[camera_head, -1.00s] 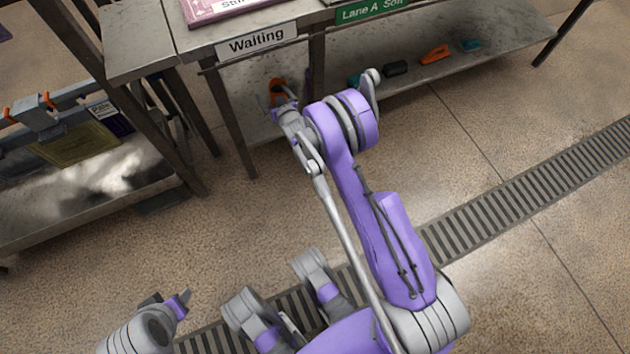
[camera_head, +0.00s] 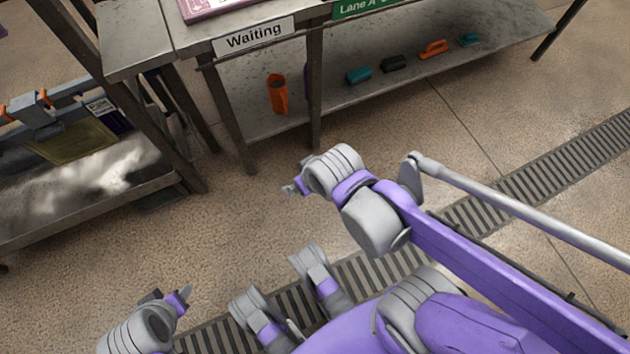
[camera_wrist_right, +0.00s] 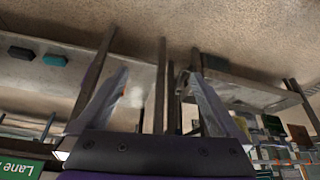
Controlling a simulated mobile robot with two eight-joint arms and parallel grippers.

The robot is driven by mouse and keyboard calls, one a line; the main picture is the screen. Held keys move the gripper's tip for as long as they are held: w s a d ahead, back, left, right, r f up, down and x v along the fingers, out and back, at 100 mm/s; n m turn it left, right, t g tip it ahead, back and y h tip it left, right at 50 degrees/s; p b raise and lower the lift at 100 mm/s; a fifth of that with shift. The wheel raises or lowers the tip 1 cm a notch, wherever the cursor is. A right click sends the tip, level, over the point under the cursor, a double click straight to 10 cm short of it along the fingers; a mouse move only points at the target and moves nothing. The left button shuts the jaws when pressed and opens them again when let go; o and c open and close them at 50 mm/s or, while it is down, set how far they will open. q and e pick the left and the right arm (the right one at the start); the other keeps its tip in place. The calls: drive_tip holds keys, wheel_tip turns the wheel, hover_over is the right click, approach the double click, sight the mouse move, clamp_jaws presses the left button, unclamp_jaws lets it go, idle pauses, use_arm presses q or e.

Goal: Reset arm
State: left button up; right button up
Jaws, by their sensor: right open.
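My right gripper (camera_head: 292,189) shows small in the head view, at the end of the folded purple and grey right arm, over the floor in front of the table. In the right wrist view its two fingers (camera_wrist_right: 155,98) stand wide apart with nothing between them. My left gripper (camera_head: 182,298) is at the lower left of the head view, small and low over the floor. Its fingers are too small to tell whether they are apart.
A metal table (camera_head: 285,62) with a "Waiting" label (camera_head: 254,38) stands ahead. Its lower shelf holds an orange jug (camera_head: 277,93) and several brushes or blocks. Another metal rack (camera_head: 110,180) stands at left. A floor drain grate (camera_head: 545,178) crosses the open floor.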

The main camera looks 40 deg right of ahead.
drive_tip(key=shift+g, duration=0.5)
drive_tip(key=s, duration=0.3)
drive_tip(key=s+f, duration=0.1)
drive_tip(key=shift+s+a, duration=0.4)
use_arm(q)
wheel_tip(320, 180, up, 28)
drive_tip(key=t+p, duration=0.1)
drive_tip(key=p, duration=2.5)
drive_tip(key=shift+r, duration=0.25)
use_arm(e)
wheel_tip(320, 180, up, 28)
drive_tip(key=t, duration=0.1)
drive_tip(key=shift+r, duration=0.25)
use_arm(q)
drive_tip(key=shift+w, duration=0.15)
use_arm(e)
drive_tip(key=shift+w, duration=0.15)
